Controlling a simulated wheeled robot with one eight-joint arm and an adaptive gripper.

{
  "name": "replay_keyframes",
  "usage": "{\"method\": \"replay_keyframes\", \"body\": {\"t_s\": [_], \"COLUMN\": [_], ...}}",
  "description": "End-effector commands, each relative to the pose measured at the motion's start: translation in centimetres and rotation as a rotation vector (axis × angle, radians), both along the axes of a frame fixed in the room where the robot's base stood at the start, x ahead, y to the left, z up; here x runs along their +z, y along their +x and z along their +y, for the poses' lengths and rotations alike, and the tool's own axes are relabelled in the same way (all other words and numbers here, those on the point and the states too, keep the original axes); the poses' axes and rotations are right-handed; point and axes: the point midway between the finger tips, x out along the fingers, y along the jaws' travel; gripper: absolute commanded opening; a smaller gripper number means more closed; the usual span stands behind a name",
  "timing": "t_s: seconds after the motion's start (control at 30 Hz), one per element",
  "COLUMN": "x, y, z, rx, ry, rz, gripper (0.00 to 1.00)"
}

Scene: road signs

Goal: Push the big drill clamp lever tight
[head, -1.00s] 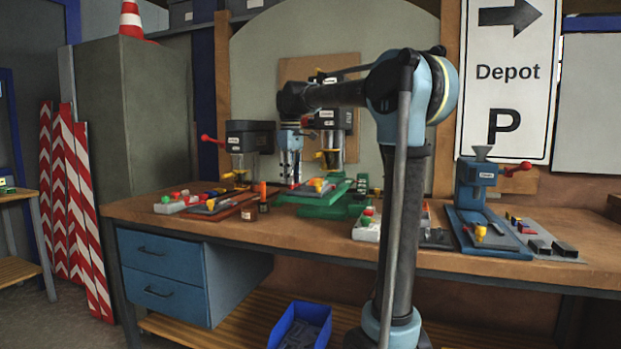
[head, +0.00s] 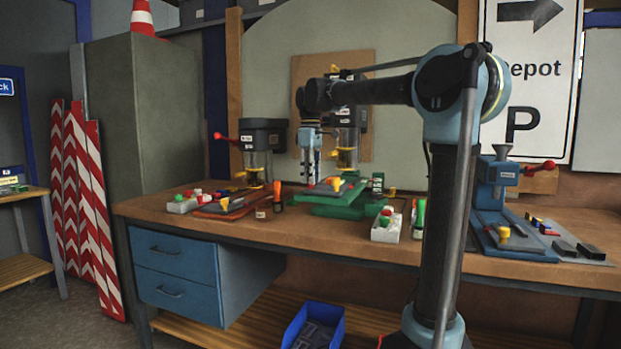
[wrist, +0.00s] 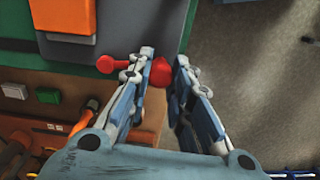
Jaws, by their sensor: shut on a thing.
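The big drill (head: 347,115) has a dark head and a green base (head: 340,210) in the middle of the bench. My gripper (head: 312,172) points down just left of its head, above the base. In the wrist view, my gripper (wrist: 162,75) is closed around a red knob (wrist: 160,72). A thin red piece with a round end (wrist: 104,64) shows left of the fingers, apparently in line with the knob. The grey plate (wrist: 125,18) and an orange block (wrist: 68,18) lie beside it on the green base. A yellow clamp part (head: 337,184) stands on the base. The fingers hide part of the red piece.
A smaller drill (head: 263,136) with a red-brown base stands left. An orange bottle (head: 277,192) stands between the drills. A blue bin (head: 315,325) is below.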

Motion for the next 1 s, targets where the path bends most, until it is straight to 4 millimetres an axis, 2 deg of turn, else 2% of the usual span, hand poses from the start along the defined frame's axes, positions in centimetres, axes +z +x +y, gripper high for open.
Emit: {"method": "replay_keyframes", "body": {"t_s": [0.03,0.1,0.13,0.43,0.57,0.67,1.0], "x": [0.0,0.0,0.0,0.1,0.7,1.8,8.1], "y": [0.0,0.0,0.0,0.0,0.0,0.0,0.2], "z": [0.0,0.0,0.0,0.0,0.0,0.0,0.0], "rx": [-0.001,-0.001,-0.001,0.0,0.0,0.0,0.0], "ry": [-0.001,-0.001,-0.001,-0.001,-0.001,-0.001,-0.001], "rz": [-0.001,-0.001,-0.001,0.0,0.0,0.0,0.0], "gripper": [0.24,0.4,0.41,0.41,0.41,0.41,0.41]}}
